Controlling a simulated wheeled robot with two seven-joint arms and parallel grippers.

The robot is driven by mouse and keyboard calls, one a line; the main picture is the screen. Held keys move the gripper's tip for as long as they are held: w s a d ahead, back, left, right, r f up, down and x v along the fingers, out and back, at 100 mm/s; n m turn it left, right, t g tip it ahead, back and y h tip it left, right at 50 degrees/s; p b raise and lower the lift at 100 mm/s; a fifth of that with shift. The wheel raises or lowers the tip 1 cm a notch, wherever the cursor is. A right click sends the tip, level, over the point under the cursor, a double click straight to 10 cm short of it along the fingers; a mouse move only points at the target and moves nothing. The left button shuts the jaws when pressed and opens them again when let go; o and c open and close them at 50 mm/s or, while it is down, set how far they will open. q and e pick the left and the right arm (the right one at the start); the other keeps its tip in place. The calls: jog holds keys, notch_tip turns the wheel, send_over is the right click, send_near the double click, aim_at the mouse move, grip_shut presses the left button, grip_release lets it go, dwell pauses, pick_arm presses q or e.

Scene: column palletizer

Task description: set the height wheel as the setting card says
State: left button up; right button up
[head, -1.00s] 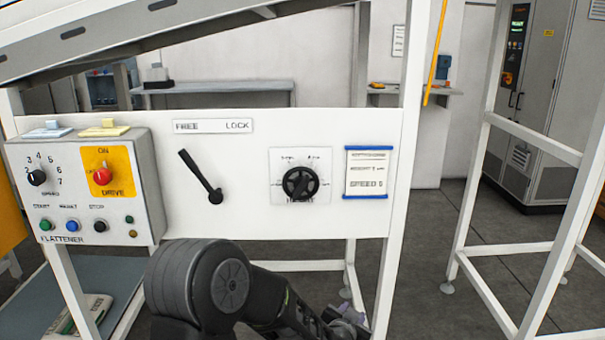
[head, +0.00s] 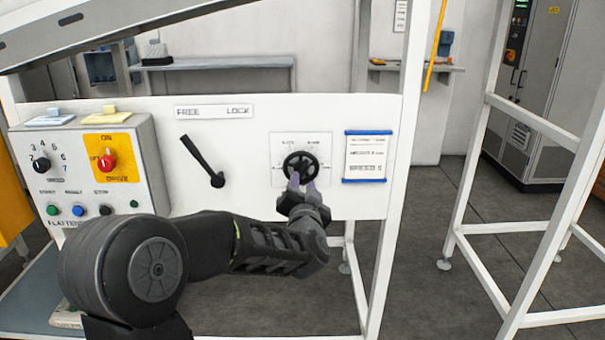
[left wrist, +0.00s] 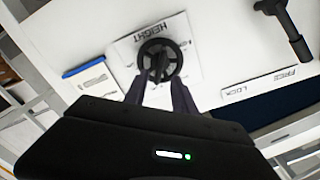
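The black height wheel (head: 300,167) sits on a white scale plate (head: 319,143) on the white panel. It also shows in the left wrist view (left wrist: 160,59), with the word HEIGHT above it. The setting card (head: 368,157), with blue top and bottom edges, is right of the wheel. Its lower line seems to read SPEED 5; its upper lines are too small to read surely. My right gripper is not in view.
The black lever (head: 202,160) under the FREE/LOCK label (head: 213,111) tilts toward FREE. The grey flattener box (head: 87,168), with a speed knob, red drive switch and buttons, is at the left. White frame posts (head: 400,170) stand right of the card.

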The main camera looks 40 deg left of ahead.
aim_at(303, 175)
pick_arm(q)
jog(key=x, duration=0.6)
jog(key=shift+p, duration=0.3)
jog(key=shift+c, duration=0.2)
grip_shut()
